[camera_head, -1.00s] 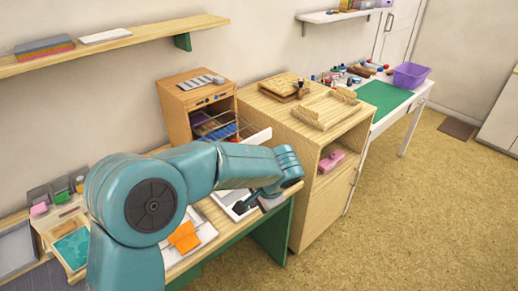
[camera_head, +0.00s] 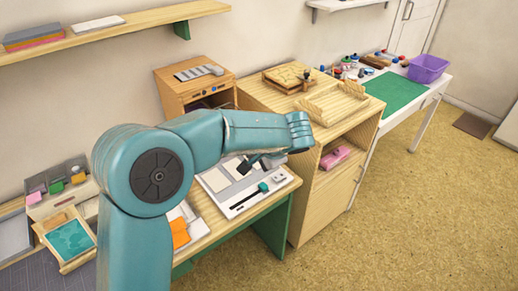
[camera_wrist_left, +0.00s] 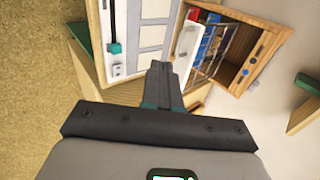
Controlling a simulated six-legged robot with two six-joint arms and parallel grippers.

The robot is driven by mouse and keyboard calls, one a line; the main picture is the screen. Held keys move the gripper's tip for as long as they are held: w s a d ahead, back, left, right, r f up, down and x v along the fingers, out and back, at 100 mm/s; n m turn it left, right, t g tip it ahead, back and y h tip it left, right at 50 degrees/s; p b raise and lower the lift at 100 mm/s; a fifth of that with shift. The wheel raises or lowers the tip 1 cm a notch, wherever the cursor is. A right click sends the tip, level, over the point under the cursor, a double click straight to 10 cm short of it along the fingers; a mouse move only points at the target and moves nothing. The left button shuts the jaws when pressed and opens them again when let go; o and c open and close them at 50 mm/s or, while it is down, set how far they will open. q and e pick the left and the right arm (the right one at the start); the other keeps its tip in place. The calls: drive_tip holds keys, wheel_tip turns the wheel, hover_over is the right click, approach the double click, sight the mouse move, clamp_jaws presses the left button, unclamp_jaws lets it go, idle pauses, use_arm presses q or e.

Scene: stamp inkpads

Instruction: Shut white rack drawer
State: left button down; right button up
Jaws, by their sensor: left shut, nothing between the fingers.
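The white rack drawer shows in the left wrist view as a white front panel (camera_wrist_left: 187,48) with a wire rack (camera_wrist_left: 214,44) behind it. It sticks out of a small wooden cabinet (camera_wrist_left: 258,45), so it stands open. Red and blue items show inside the cabinet. In the head view the cabinet (camera_head: 181,91) stands on the desk, and my arm hides the drawer. My left gripper (camera_wrist_left: 160,68) is shut and empty, on the outer side of the panel; I cannot tell whether it touches. In the head view the left gripper (camera_head: 250,163) is partly hidden by my wrist.
A white tray (camera_head: 215,181) and a teal-handled tool (camera_head: 248,196) lie on the desk below the gripper. A light wooden cabinet (camera_head: 325,165) stands close to the right, with a wooden rack (camera_head: 333,101) on top. A shelf (camera_head: 150,17) hangs above.

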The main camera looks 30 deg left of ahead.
use_arm(q)
drive_tip(key=w+a+f+p, duration=0.2)
drive_tip(key=a+f, duration=0.3)
drive_tip(key=a, duration=0.1)
drive_tip(key=shift+w+a, duration=0.35)
use_arm(e)
drive_tip(key=shift+s+r, duration=0.15)
drive_tip(key=shift+r, duration=0.5)
drive_tip(key=shift+s+r, duration=0.15)
drive_tip(key=shift+r, duration=0.45)
use_arm(q)
drive_tip(key=shift+w, duration=0.1)
drive_tip(key=shift+a, duration=0.1)
use_arm(e)
drive_tip(key=shift+a, duration=0.1)
use_arm(q)
drive_tip(key=shift+r, duration=0.1)
use_arm(e)
drive_tip(key=shift+f, duration=0.15)
